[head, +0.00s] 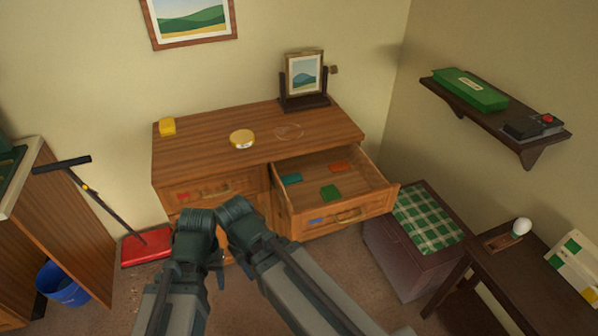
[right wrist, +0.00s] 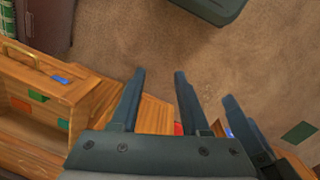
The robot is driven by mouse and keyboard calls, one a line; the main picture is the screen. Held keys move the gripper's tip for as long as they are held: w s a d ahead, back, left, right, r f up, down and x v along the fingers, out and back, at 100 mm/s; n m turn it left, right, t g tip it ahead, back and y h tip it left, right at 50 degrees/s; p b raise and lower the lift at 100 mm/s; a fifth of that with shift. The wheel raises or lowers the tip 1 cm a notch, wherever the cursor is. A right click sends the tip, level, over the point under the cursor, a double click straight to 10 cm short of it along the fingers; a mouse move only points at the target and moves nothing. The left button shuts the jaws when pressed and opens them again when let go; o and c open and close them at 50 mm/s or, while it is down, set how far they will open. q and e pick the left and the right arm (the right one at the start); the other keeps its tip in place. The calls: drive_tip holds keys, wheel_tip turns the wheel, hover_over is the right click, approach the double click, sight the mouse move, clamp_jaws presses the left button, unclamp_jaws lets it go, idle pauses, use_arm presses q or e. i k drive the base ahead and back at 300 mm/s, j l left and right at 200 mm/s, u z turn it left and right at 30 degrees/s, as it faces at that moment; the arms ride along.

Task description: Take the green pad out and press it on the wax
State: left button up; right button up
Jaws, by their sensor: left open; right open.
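The green pad (head: 331,192) lies flat in the open right drawer (head: 350,176), near its front. It also shows in the right wrist view (right wrist: 38,96). The wax (head: 242,139), a round yellow tin, stands on the dresser top (head: 200,150). A clear round disc (head: 289,131) lies to its right. My left gripper (head: 215,263) is low in front of the dresser, mostly hidden by its own arm. My right gripper (right wrist: 159,75) is open and empty over floor and dresser front. Both grippers are left of the open drawer, apart from the pad.
A teal pad (head: 291,179) and an orange pad (head: 339,166) share the drawer. A yellow block (head: 167,127) and a framed picture stand (head: 304,80) are on the dresser. A checked-top chest (head: 425,220) stands right of the drawer.

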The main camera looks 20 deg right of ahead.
sight(329, 193)
drive_tip(key=i+j+z, duration=0.25)
drive_tip(key=i+z, duration=0.2)
drive_tip(key=i+j+z, duration=0.6)
drive_tip(key=j+z, duration=0.25)
